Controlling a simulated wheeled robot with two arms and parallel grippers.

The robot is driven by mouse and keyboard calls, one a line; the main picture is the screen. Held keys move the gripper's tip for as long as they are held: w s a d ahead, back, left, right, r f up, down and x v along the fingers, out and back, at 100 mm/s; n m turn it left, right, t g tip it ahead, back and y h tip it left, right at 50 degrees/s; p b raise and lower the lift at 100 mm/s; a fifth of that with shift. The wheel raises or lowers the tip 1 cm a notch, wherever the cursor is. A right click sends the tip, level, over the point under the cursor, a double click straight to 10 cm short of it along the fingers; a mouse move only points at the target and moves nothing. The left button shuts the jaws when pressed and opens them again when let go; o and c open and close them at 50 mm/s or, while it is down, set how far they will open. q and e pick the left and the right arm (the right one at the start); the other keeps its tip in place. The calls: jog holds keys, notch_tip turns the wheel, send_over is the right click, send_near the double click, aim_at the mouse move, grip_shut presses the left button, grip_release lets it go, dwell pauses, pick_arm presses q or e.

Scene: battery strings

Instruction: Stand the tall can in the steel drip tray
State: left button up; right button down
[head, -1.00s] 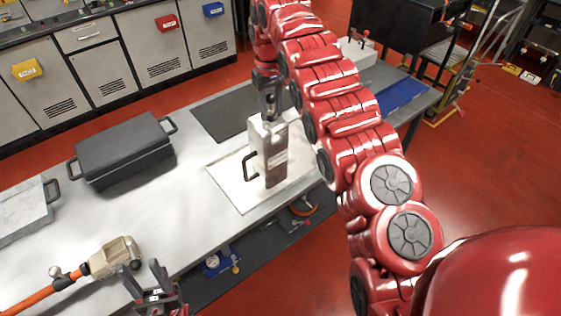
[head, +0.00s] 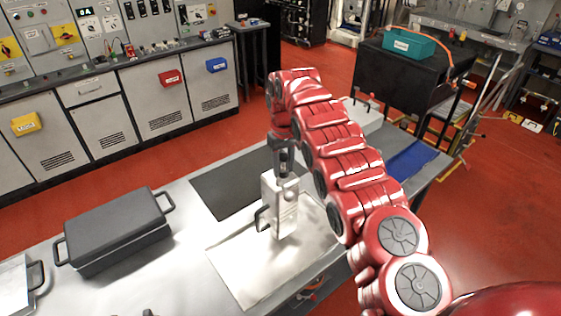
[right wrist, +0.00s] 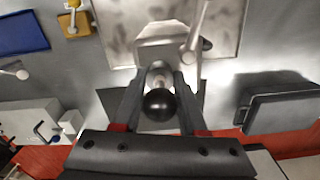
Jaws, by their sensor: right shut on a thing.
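The tall can (head: 284,212) is a pale metal box with a dark side handle. It is upright over the steel drip tray (head: 240,272), a shiny square sheet on the bench. I cannot tell whether its base touches the tray. My right gripper (head: 284,168) is shut at the top of the can. In the right wrist view its fingers (right wrist: 158,88) close around the can's top fitting beside a black ball, with the can's grey body (right wrist: 168,52) beyond and the tray (right wrist: 228,25) behind.
A dark lidded case (head: 115,232) with side handles stands left on the bench. A dark mat (head: 222,188) lies behind the tray, a blue mat (head: 408,160) to the right. Grey cabinets (head: 100,95) line the back. A teal bin (head: 408,43) sits on a black cart.

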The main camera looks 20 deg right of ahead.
jog(key=shift+w+f, duration=0.1)
jog(key=shift+w, duration=0.1)
jog(key=shift+d+f, duration=0.1)
jog(key=shift+f, duration=0.25)
jog(key=shift+s+f+p, duration=0.35)
jog(key=shift+f+p, duration=0.1)
jog(key=shift+f, duration=0.65)
jog(key=shift+w+f, duration=0.1)
jog(key=shift+w, duration=0.1)
jog(key=shift+f, duration=0.15)
jog(key=c, duration=0.7)
grip_release()
jog(key=shift+o, duration=1.2)
jog(key=shift+s, duration=0.15)
